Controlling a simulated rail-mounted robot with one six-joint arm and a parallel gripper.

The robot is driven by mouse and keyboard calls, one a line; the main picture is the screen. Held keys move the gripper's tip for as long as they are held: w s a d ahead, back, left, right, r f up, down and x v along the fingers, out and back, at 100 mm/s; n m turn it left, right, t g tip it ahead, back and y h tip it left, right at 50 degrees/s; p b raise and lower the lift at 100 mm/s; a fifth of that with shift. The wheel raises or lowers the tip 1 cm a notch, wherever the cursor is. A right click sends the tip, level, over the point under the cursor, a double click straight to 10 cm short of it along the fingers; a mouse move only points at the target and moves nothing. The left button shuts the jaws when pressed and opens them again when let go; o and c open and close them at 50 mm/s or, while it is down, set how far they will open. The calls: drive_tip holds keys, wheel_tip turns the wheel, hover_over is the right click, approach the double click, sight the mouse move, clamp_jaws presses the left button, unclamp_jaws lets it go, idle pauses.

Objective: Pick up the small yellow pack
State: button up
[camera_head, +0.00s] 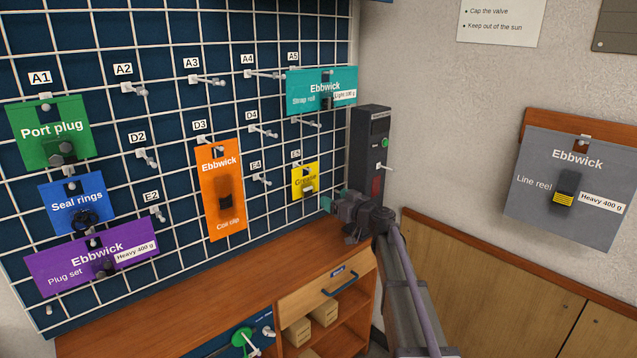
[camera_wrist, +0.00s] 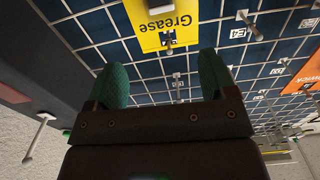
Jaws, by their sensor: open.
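The small yellow pack (camera_head: 304,172) hangs at peg E5, low on the right side of the grid board in the head view. In the wrist view the yellow pack (camera_wrist: 183,37) appears upside down at the top and reads "Grease", with a dark piece at its front. My gripper (camera_head: 327,203) is just right of and below the pack in the head view. In the wrist view my gripper (camera_wrist: 162,75) has its two green fingers spread with nothing between them. The pack lies beyond the fingertips, apart from them as far as I can see.
An orange pack (camera_head: 231,222) hangs to the left and a teal pack (camera_head: 303,104) above. Bare pegs stick out nearby, including E4 (camera_head: 262,180). A dark upright box (camera_head: 371,135) stands right of the board. A wooden bench top (camera_head: 190,300) lies below.

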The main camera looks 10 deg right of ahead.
sight(310, 186)
drive_tip(key=x, duration=1.1)
drive_tip(key=shift+a+r, duration=0.15)
drive_tip(key=shift+s, duration=0.15)
drive_tip(key=c, duration=1)
drive_tip(key=shift+r, duration=0.1)
drive_tip(key=shift+r+p, duration=0.3)
drive_tip(key=shift+p, duration=0.2)
drive_tip(key=shift+r+p, duration=0.45)
drive_tip(key=shift+p, duration=0.05)
drive_tip(key=v, duration=1.8)
drive_tip(key=shift+f, duration=0.15)
